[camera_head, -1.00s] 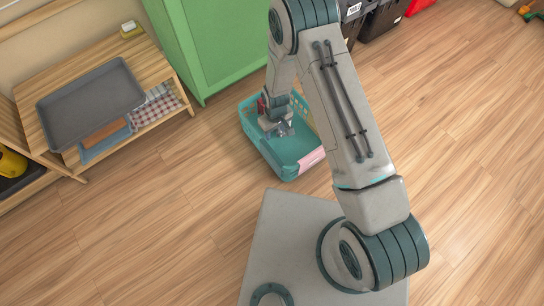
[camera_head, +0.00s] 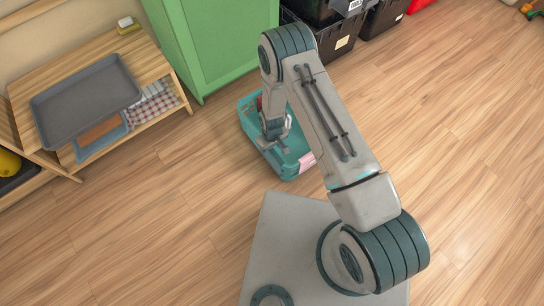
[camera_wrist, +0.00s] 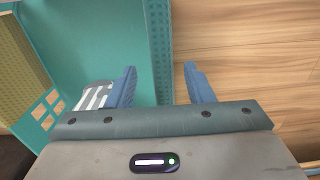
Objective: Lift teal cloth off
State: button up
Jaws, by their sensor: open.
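A teal basket (camera_head: 288,167) stands on the floor in the head view, in front of the green cabinet. My gripper (camera_head: 276,147) is at the basket, with its fingers partly hidden by the arm. In the wrist view my gripper (camera_wrist: 160,85) is open. The basket's perforated wall (camera_wrist: 159,45) shows between its two blue fingers, with nothing gripped. A smooth teal surface (camera_wrist: 95,45) lies left of the wall. I cannot tell whether it is the teal cloth or the basket's floor. A grey-and-white striped piece (camera_wrist: 92,96) lies beside the left finger.
A pink patch (camera_head: 307,162) is at the basket's near right corner, and a red item (camera_head: 259,103) is at its far left. The green cabinet (camera_head: 205,45) stands close behind. A wooden shelf (camera_head: 160,68) with a grey tray (camera_head: 85,98) is at left. Black totes (camera_head: 335,40) stand behind. Open floor lies right.

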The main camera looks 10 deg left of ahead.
jog(key=f, duration=0.1)
jog(key=f+b, duration=0.1)
jog(key=f, duration=0.1)
jog(key=shift+s+f, duration=0.2)
jog(key=shift+f, duration=0.1)
jog(key=shift+r, duration=0.1)
grip_shut()
